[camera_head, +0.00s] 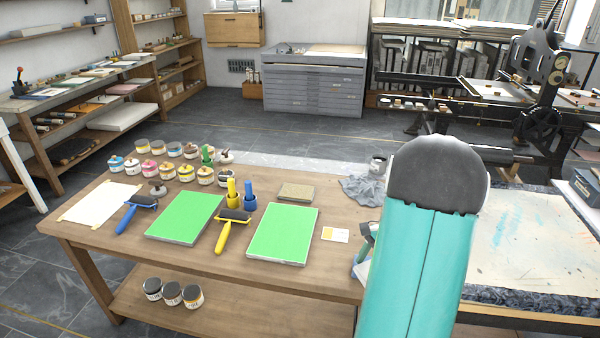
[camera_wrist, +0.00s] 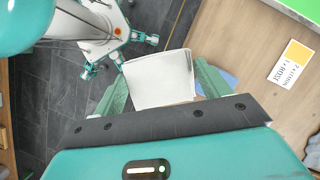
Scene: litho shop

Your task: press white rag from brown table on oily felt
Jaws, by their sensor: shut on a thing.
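The white rag (camera_wrist: 158,82) shows in the wrist view as a pale, slightly creased sheet between the two green fingers of my gripper (camera_wrist: 161,70). My gripper is shut on it and holds it beside the edge of the brown table (camera_wrist: 228,40). In the head view my arm covers most of the gripper, at the right end of the brown table (camera_head: 270,279). A small tan block (camera_head: 296,191) lies near the table's back edge; I cannot tell whether it is the oily felt. A crumpled grey cloth (camera_head: 364,189) lies at the back right.
Two green slabs (camera_head: 283,234), rollers with blue (camera_head: 136,214) and yellow (camera_head: 230,232) handles, and several ink jars (camera_head: 205,175) stand on the table. A printed card (camera_head: 335,234) lies near my arm. A paint-marked bed (camera_head: 530,240) is to the right.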

